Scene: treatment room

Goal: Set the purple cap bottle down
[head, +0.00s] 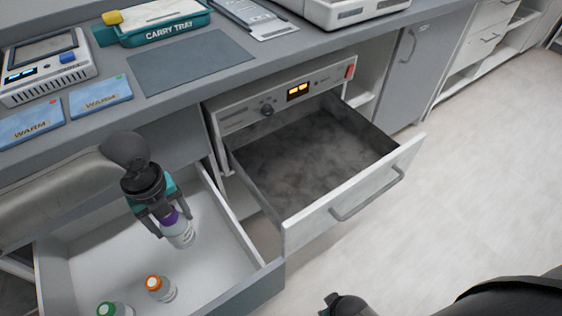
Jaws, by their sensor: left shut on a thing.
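An orange cap bottle (161,289) and a green cap bottle (113,309) stand in the white drawer. A warming drawer (355,190) is open to the right. The counter above holds two WARM packs (100,97), a grey mat (190,62) and a carry tray (165,30).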

